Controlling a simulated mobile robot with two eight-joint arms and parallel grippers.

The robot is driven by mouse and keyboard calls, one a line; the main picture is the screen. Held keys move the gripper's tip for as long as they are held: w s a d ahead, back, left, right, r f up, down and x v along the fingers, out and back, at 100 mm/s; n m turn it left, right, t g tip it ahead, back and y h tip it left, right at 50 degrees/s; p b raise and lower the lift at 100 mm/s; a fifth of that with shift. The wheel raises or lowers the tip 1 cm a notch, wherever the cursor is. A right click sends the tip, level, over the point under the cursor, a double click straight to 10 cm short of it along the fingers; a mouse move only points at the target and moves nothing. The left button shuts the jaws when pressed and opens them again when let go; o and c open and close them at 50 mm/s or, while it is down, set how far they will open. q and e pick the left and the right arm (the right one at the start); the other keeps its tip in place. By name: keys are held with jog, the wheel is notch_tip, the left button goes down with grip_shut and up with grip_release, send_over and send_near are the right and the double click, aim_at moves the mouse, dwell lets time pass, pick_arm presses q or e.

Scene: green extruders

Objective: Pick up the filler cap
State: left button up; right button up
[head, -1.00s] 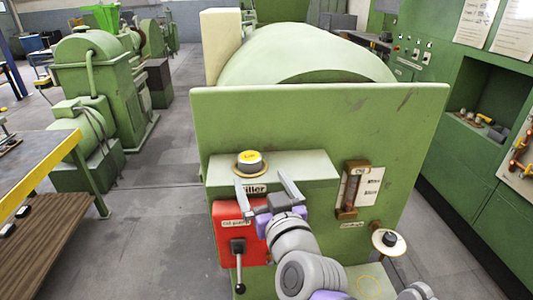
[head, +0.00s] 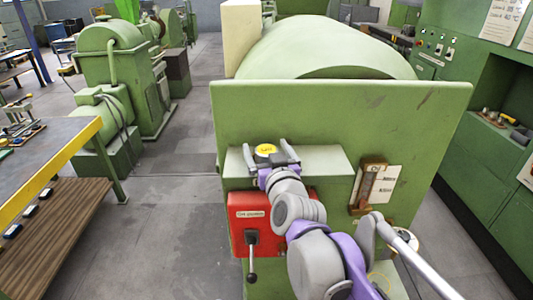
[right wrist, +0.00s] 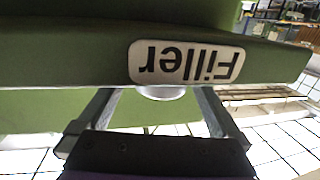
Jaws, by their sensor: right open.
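My right gripper (head: 267,146) is open, with one finger to the left and one to the right of the cap. I cannot tell whether either finger touches it. In the right wrist view the open fingers (right wrist: 155,108) point toward the ledge, whose "Filler" label (right wrist: 187,62) appears upside down. A pale rounded edge (right wrist: 162,92) shows between them, mostly hidden, perhaps part of the cap. My left gripper is not in view.
The tall green panel (head: 340,115) stands right behind the ledge. A workbench (head: 50,160) stands at the left. The floor between (head: 175,210) is clear.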

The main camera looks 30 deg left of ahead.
jog(key=shift+s, duration=0.1)
jog(key=shift+c, duration=0.9)
jog(key=c, duration=1.3)
jog(key=shift+r, duration=0.1)
